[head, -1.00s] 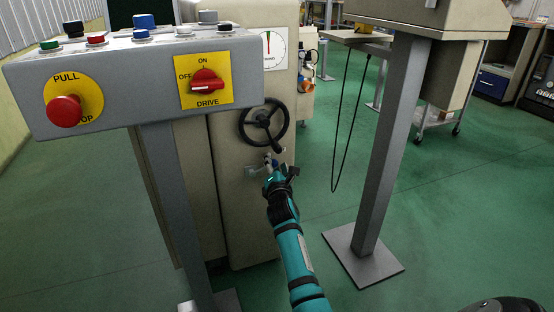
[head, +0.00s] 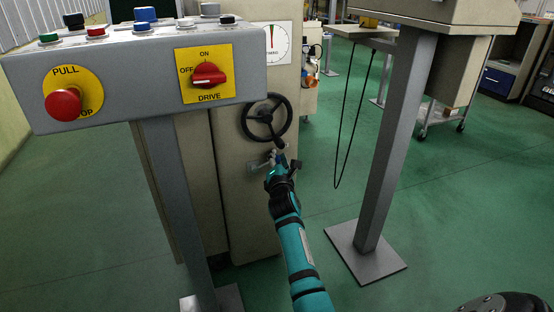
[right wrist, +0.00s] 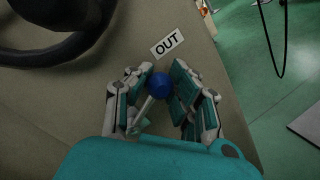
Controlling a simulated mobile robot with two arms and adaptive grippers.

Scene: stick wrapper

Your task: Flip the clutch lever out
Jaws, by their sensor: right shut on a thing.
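The clutch lever shows in the right wrist view as a pale rod (right wrist: 144,108) with a round blue knob (right wrist: 159,85). My right gripper (right wrist: 157,82) has its fingers on both sides of the knob and is shut on the lever. The rod runs down-left from the knob. A white "OUT" label (right wrist: 167,43) is on the beige panel just above and right of the knob. In the head view my right gripper (head: 278,160) is at the machine's front below the handwheel, and hides most of the lever.
The black handwheel (head: 267,119) is just above my right gripper. A grey control box (head: 135,78) on a post stands at front left. A grey post (head: 395,140) with a base plate stands at right. Green floor lies open between machine and post.

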